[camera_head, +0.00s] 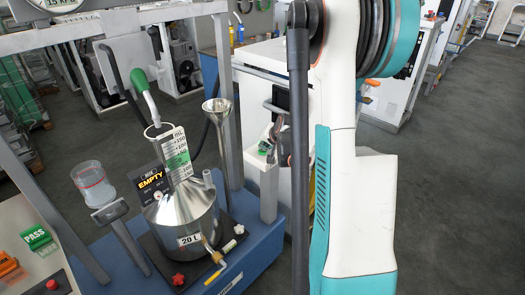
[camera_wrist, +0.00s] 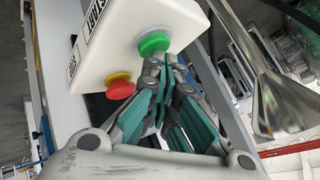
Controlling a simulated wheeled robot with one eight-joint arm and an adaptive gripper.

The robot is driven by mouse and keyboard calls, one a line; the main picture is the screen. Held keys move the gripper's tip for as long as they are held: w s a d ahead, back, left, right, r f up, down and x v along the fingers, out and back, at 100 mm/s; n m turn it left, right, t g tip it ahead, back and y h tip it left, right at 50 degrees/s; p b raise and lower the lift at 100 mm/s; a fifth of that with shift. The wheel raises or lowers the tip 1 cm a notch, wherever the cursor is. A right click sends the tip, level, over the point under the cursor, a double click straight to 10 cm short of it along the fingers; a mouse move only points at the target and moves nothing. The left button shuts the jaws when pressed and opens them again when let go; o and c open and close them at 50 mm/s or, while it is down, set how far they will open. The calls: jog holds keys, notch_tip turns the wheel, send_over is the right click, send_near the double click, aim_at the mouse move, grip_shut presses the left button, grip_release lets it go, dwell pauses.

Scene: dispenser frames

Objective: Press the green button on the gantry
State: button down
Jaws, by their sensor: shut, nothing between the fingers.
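In the wrist view the green button (camera_wrist: 153,43) sits in a pale ring on a white control box (camera_wrist: 108,45). A red button (camera_wrist: 121,89) with a yellow collar is below and left of it on the same face. My gripper (camera_wrist: 168,66) has its grey fingers shut and empty, with the tips just beside the lower right edge of the green button. Whether they touch it I cannot tell. In the head view my gripper (camera_head: 274,135) is small, above a white post (camera_head: 262,185). Small green parts there are too small to make out.
A steel vessel (camera_head: 185,222) marked EMPTY and 20 l stands left of the post, with a metal funnel (camera_head: 216,106) between them. In the wrist view a shiny metal cone (camera_wrist: 282,100) is close on the right. Grey floor (camera_head: 450,190) is clear at the right.

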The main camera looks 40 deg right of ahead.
jog(key=shift+r, duration=0.1)
jog(key=shift+r+p, duration=0.6)
jog(key=shift+r, duration=0.2)
jog(key=shift+r+p, duration=1.6)
jog(key=shift+r, duration=0.85)
